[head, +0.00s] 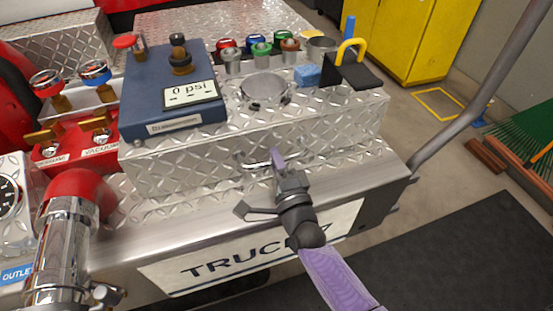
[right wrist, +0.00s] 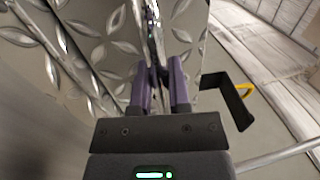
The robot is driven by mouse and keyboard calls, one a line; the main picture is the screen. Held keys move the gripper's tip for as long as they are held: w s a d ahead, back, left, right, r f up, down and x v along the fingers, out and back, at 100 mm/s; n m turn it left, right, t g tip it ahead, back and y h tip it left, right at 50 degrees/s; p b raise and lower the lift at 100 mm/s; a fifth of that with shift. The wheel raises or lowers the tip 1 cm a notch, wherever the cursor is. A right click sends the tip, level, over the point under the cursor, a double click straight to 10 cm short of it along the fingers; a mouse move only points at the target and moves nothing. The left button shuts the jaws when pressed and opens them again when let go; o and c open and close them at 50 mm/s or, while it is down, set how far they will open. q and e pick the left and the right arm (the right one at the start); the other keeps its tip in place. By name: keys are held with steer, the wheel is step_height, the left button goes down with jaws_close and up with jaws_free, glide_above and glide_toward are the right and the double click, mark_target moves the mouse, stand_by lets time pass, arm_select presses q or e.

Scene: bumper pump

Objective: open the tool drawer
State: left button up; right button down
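The tool drawer's diamond-plate front (head: 190,166) is in the side of the truck's rear step, above the bumper, in the head view. Its bright bar handle (head: 252,163) is near the middle. My right gripper (head: 277,160) is at this handle. In the right wrist view, its two purple fingers (right wrist: 161,75) stand close together with the handle (right wrist: 154,30) running between their tips; they appear shut on it. The fingers and arm hide part of the handle in the head view. I cannot tell whether the drawer stands slightly out. My left gripper is not in view.
A blue gauge box (head: 150,90) stands on the plate top, beside several coloured knobs, a round cap (head: 265,90) and a black bracket with a yellow loop (head: 352,70). A red-and-chrome pipe (head: 75,200) stands left. The dark floor mat (head: 460,235) at right is clear.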

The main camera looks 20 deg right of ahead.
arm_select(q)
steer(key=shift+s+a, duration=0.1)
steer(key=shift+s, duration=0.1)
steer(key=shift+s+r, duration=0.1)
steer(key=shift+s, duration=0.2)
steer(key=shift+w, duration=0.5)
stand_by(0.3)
arm_select(e)
steer(key=shift+s, duration=0.1)
